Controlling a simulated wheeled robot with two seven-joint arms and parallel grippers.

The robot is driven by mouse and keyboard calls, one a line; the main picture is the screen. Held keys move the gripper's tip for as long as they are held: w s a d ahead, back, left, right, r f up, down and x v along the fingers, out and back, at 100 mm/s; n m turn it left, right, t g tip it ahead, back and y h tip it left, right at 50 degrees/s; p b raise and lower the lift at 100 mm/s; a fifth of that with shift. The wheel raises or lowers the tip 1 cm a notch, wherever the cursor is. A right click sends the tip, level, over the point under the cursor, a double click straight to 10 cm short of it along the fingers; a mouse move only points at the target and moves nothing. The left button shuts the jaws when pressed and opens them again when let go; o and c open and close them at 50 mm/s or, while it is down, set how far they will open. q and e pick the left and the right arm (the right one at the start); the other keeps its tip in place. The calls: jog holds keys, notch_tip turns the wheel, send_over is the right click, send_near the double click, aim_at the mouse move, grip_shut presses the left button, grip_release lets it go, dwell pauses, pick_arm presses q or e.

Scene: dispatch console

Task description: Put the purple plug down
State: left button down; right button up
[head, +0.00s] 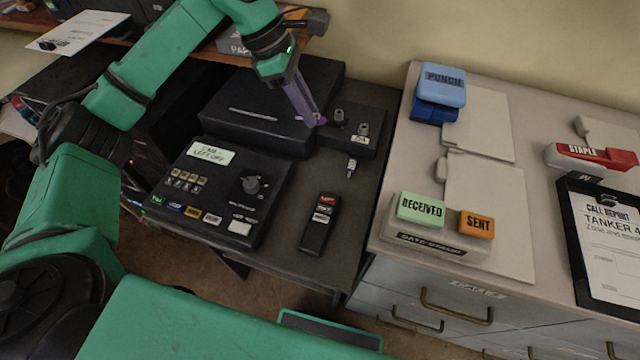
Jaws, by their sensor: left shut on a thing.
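My left gripper (312,112) reaches down from the upper left, over the right side of the black box. It is shut on the purple plug (321,121), of which only a small purple part shows at the fingertips. The rest of the plug is hidden by the fingers. The plug is just left of a small black panel (345,143) with two round grey knobs or sockets. I cannot tell whether the plug touches the surface under it. My right gripper is not in view.
A small white and purple piece (351,168) lies in front of the panel. A black handset (320,224) and a keypad console (222,190) stand on the dark desk (352,205). The grey cabinet to the right carries a date stamper (432,240) and a red stapler (597,155).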

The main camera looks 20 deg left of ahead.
pick_arm(q)
jog(key=r+n+b, duration=0.1)
jog(key=n, duration=0.1)
jog(key=d+n+t, duration=0.1)
jog(key=n, duration=0.1)
jog(key=r+n+t+y+b, duration=0.1)
jog(key=n, duration=0.1)
jog(key=shift+w+d+r+b, duration=0.15)
jog(key=shift+w+r+b, duration=0.2)
jog(key=shift+w, duration=0.05)
jog(key=shift+f+n, duration=0.2)
jog(key=shift+n, duration=0.2)
jog(key=p, duration=0.1)
send_near(321, 170)
jog(key=x, duration=0.5)
jog(key=shift+d+f, duration=0.1)
jog(key=shift+d, duration=0.1)
jog(key=shift+f, duration=0.45)
jog(key=c, duration=1.1)
grip_release()
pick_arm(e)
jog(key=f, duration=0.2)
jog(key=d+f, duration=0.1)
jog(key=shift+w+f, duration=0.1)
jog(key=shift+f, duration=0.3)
pick_arm(q)
jog(key=shift+o, duration=0.2)
